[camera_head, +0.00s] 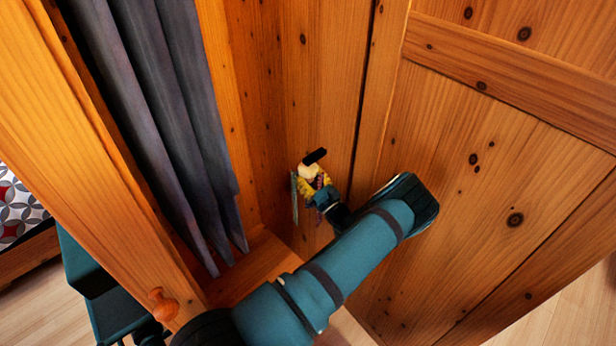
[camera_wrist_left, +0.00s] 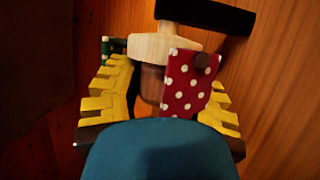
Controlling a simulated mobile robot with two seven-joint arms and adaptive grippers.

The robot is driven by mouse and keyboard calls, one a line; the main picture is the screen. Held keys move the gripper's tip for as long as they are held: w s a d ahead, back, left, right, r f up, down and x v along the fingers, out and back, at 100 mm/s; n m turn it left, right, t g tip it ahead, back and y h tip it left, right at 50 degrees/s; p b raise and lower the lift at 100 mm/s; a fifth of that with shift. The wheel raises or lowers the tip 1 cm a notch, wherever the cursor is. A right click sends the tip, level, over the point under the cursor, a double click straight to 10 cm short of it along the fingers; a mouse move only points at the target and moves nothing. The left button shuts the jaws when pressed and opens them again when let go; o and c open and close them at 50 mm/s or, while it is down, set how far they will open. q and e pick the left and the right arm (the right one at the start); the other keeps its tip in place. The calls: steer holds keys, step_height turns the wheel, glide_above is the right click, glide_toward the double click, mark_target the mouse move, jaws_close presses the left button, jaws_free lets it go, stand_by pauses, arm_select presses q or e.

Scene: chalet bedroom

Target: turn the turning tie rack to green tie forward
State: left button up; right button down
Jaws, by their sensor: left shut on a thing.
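The turning tie rack (camera_head: 308,171) sticks out from the wooden panel inside the wardrobe. It has a pale wooden hub (camera_wrist_left: 165,47) and a dark bar (camera_wrist_left: 225,16). A red tie with white dots (camera_wrist_left: 186,82) hangs at the front of the hub in the left wrist view. A green dotted tie (camera_wrist_left: 106,46) shows at the left, mostly hidden. My right gripper is not in view.
Grey-blue cloth (camera_head: 165,120) hangs left of the rack. A wooden door edge with a round knob (camera_head: 162,303) stands at the left front. A large wooden panel (camera_head: 500,170) lies close to the right of my left arm.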

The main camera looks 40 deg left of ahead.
arm_select(q)
steer(key=o, duration=1.2)
steer(key=v, duration=1.2)
steer(key=shift+w, duration=0.1)
